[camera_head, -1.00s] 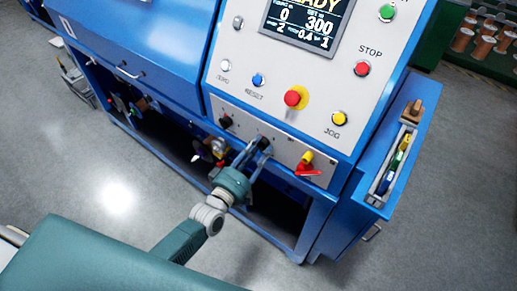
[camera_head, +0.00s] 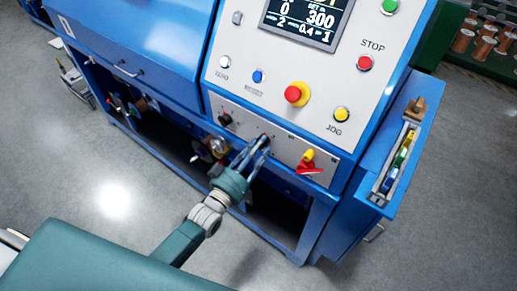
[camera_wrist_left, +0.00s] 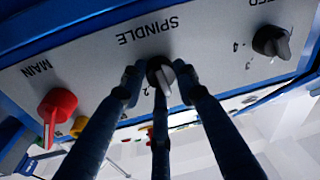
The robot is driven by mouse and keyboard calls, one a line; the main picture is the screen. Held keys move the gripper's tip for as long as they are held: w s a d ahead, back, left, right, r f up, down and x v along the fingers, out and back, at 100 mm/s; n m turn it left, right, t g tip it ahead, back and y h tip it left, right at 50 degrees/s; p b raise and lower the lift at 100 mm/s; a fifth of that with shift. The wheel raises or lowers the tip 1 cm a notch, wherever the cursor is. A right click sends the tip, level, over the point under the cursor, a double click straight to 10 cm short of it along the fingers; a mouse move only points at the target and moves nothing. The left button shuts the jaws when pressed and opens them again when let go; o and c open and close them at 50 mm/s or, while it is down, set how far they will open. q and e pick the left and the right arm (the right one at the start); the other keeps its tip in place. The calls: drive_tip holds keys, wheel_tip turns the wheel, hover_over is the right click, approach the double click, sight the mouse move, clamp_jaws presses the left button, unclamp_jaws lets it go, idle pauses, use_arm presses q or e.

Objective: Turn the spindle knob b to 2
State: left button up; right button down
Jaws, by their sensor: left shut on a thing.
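The spindle knob b is a small dark round knob on the machine's lower grey panel, under the label SPINDLE in the left wrist view (camera_wrist_left: 158,69). Its pale pointer shows between my fingers, slanted in that picture. My left gripper (camera_head: 261,147) reaches up to the panel from below in the head view, and its fingers mostly cover the knob there. In the left wrist view the left gripper (camera_wrist_left: 158,84) has its fingertips around the knob, shut on it. My right gripper is not in view.
On the same panel, a black knob (camera_head: 225,120) sits left and a red main switch (camera_head: 306,167) right. Above are a red stop button (camera_head: 293,94), a yellow jog button (camera_head: 341,115) and the display (camera_head: 308,18). A tool tray (camera_head: 377,192) is at the right.

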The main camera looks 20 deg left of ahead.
use_arm(q)
drive_tip(key=shift+a+f+m+h+b, duration=0.1)
drive_tip(key=shift+m+h+b, duration=0.25)
drive_tip(key=shift+m, duration=1.45)
drive_tip(key=shift+a+f+m+h+b, duration=0.15)
drive_tip(key=shift+m+b, duration=0.35)
drive_tip(key=shift+m, duration=1.3)
drive_tip(key=shift+d+f+m+h+b, duration=0.1)
drive_tip(key=shift+m+h+b, duration=0.25)
drive_tip(key=shift+m, duration=1.45)
drive_tip(key=o, duration=1.1)
drive_tip(key=shift+a+r, duration=0.1)
drive_tip(key=shift+r, duration=0.05)
drive_tip(key=v, duration=1.2)
drive_tip(key=shift+r, duration=0.1)
